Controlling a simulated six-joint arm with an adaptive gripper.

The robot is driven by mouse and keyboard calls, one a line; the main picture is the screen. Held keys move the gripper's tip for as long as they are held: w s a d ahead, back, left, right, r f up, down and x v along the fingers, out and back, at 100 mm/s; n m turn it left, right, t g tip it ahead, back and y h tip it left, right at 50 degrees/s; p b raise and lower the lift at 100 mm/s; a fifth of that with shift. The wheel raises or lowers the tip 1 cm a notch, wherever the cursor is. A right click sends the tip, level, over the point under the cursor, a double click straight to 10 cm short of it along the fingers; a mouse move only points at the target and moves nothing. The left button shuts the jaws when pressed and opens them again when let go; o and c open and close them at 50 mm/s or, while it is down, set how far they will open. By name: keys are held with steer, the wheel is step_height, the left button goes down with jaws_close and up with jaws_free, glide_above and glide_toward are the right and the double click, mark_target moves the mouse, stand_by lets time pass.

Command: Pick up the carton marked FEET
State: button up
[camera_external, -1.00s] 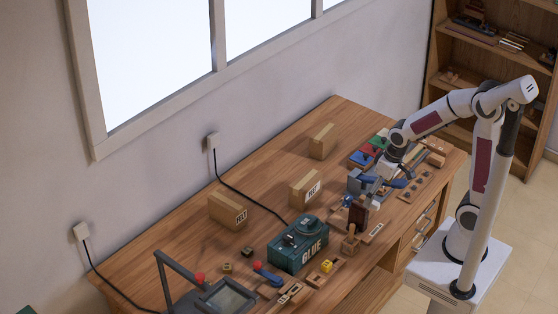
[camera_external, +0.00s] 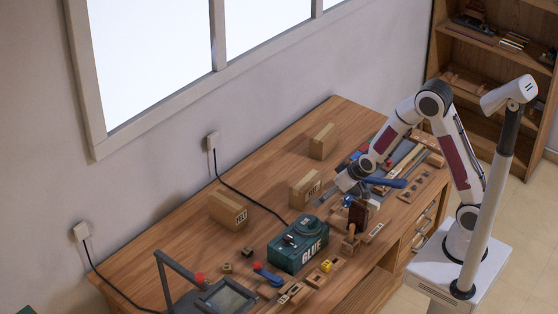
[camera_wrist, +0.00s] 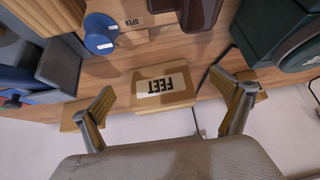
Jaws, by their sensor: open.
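The carton marked FEET (camera_wrist: 165,84) is a brown cardboard box with a white label. In the wrist view its lettering is upside down and it lies between my fingers. It appears to be the middle carton (camera_external: 301,190) on the workbench in the external view, its label partly hidden. My gripper (camera_wrist: 165,88) is open, with one finger to each side of the carton in the picture and apparently not touching it. In the external view my gripper (camera_external: 340,186) is just right of the carton; its fingertips are hard to make out.
A second labelled carton (camera_external: 227,211) stands to the left, and another (camera_external: 322,141) farther back. The green GLUE box (camera_external: 297,245) is close in front. A brown block (camera_external: 357,215) and a blue-handled tool (camera_external: 386,183) are near my gripper. The wooden bench is clear between the cartons.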

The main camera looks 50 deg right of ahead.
mark_target(313, 185)
steer(key=shift+t, duration=0.9)
steer(key=w+r, duration=0.3)
steer(key=shift+w, duration=0.2)
steer(key=shift+f, duration=0.1)
steer(key=shift+x, duration=1.25)
steer(key=shift+w+d, duration=0.1)
steer(key=shift+x, duration=2.55)
steer(key=shift+d, duration=0.1)
steer(key=shift+w, duration=0.1)
steer(key=c, duration=1.1)
